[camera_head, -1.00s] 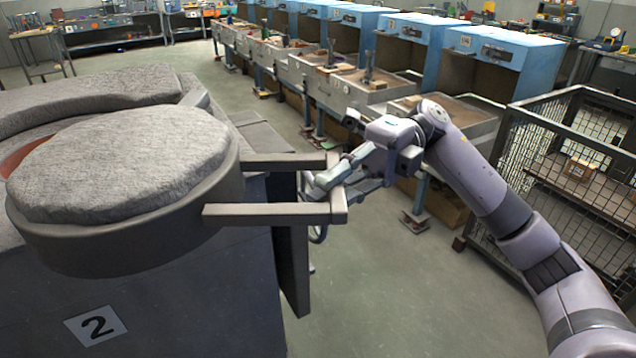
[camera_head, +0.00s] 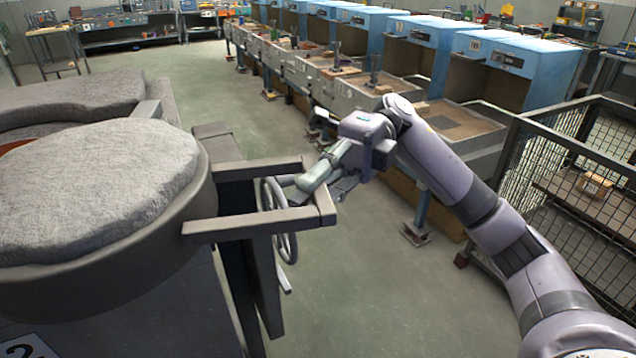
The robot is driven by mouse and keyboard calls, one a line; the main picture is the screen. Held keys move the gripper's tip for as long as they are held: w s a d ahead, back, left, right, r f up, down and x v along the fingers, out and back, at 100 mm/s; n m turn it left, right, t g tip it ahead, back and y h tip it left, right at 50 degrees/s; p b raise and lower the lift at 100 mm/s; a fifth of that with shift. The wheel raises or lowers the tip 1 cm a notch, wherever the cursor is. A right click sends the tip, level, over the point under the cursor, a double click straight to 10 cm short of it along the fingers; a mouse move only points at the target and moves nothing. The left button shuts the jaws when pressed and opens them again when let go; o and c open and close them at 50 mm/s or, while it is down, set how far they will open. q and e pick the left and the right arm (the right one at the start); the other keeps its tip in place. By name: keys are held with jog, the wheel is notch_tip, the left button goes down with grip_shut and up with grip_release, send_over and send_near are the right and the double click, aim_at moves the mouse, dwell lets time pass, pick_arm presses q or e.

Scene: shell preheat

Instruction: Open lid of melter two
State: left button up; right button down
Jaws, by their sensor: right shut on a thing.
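Melter two (camera_head: 110,315) is the dark grey block at lower left, with part of its number plate (camera_head: 22,346) at the bottom edge. Its round lid (camera_head: 95,190) has a rough grey top and a dark rim. Two bars run right from the rim and are joined by a crossbar handle (camera_head: 321,192). My right gripper (camera_head: 312,185) is shut on the crossbar handle; its fingers partly hide the bar. A spoked handwheel (camera_head: 285,225) shows below and behind the bars. My left gripper is not in view.
Another rough grey lid (camera_head: 70,98) lies behind, with an orange-red patch between the two. Blue booths (camera_head: 500,60) and grey sand bins (camera_head: 460,125) line the back right. A wire cage (camera_head: 560,165) stands at right. Green floor (camera_head: 380,290) is clear between.

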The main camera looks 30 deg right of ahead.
jog(key=shift+w+r, duration=0.1)
jog(key=c, duration=1.6)
grip_release()
jog(key=shift+o, duration=0.2)
jog(key=v, duration=1.2)
